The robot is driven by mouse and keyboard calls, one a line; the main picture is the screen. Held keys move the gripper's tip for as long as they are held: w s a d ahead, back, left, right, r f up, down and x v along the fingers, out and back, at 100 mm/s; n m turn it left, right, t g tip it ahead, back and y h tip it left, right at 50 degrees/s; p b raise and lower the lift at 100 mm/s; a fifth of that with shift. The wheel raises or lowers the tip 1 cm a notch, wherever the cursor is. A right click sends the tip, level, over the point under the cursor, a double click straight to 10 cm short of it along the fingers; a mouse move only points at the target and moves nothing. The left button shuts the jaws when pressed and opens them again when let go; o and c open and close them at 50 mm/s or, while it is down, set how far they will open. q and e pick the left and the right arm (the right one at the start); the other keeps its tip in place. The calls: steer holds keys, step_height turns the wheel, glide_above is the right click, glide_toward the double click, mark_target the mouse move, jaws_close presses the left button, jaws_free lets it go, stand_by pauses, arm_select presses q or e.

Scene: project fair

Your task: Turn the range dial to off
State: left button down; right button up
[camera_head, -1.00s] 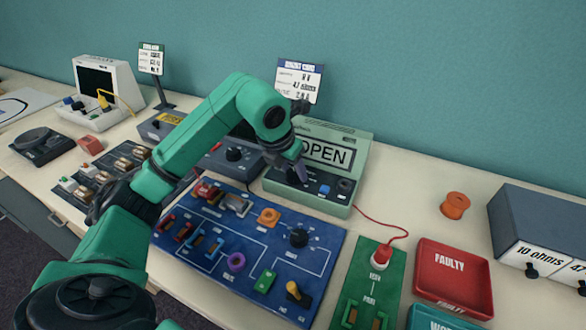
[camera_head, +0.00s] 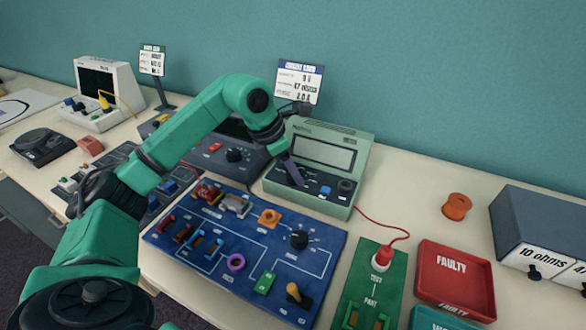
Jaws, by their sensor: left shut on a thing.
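The green meter (camera_head: 351,149) stands at the back of the bench. Its display (camera_head: 324,154) is blank. On its front panel a blue button (camera_head: 325,190) and a dark round socket or knob (camera_head: 344,186) show right of my left gripper. My left gripper (camera_head: 294,174) reaches down from the left onto the left part of that panel, where the range dial sits. Its narrow fingers are shut on the dial, which they mostly hide, so its pointer position cannot be read. My right gripper is not in view.
A blue circuit board (camera_head: 210,262) with knobs and parts lies in front of the meter. A red lead runs to a green test board (camera_head: 375,275). A red FAULTY tray (camera_head: 455,275), an orange spool (camera_head: 457,206) and a grey drawer box (camera_head: 535,225) are at right.

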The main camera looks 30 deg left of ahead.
arm_select(q)
steer(key=shift+r+m, duration=0.1)
steer(key=shift+m, duration=0.2)
steer(key=shift+w, duration=0.1)
steer(key=shift+c, duration=1.7)
jaws_free()
steer(key=v, duration=1.4)
steer(key=shift+a+r, duration=0.2)
steer(key=shift+a, duration=0.1)
